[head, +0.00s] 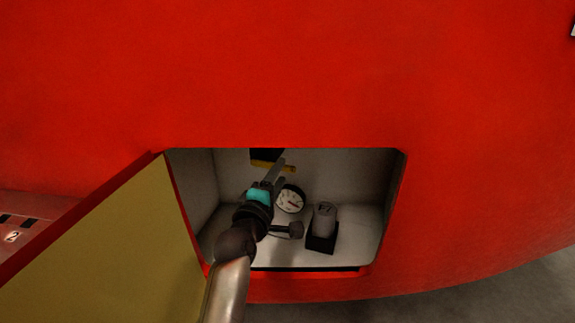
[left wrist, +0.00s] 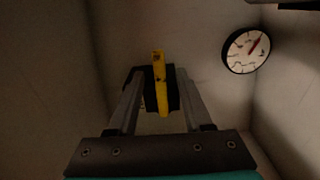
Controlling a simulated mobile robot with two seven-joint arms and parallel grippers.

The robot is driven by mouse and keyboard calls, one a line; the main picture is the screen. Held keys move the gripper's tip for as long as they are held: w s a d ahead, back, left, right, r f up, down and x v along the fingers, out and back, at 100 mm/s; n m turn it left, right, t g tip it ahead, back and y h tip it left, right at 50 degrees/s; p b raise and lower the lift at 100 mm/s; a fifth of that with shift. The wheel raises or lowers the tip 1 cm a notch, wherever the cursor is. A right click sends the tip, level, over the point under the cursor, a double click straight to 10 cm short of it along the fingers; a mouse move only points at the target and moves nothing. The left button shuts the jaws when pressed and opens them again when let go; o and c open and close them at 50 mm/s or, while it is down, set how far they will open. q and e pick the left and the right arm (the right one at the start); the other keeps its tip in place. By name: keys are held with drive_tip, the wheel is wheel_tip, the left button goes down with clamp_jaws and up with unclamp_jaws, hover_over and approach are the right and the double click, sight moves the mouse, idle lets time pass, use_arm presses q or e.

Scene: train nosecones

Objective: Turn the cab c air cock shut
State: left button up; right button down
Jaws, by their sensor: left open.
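In the left wrist view the yellow lever (left wrist: 160,88) stands upright in the picture, in front of the black block (left wrist: 174,92). My left gripper (head: 277,169) reaches into the compartment and is open. In the left wrist view its two fingers (left wrist: 160,76) lie on either side of the lever, with a visible gap on both sides. I cannot tell how deep the lever sits between them. My right gripper is in neither view.
A round gauge (head: 290,199) is right of my gripper. A grey cylinder (head: 325,216) on a black base stands further right. The door (head: 120,250) hangs open at left. The compartment walls and red shell (head: 390,90) close in around my arm.

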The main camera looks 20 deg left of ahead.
use_arm(q)
drive_tip(key=w+b, duration=0.2)
drive_tip(key=w, duration=0.4)
drive_tip(key=shift+w, duration=0.25)
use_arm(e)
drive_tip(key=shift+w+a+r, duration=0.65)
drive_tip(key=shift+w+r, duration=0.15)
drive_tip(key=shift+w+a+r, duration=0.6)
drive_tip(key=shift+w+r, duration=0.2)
use_arm(q)
drive_tip(key=shift+d, duration=0.1)
clamp_jaws()
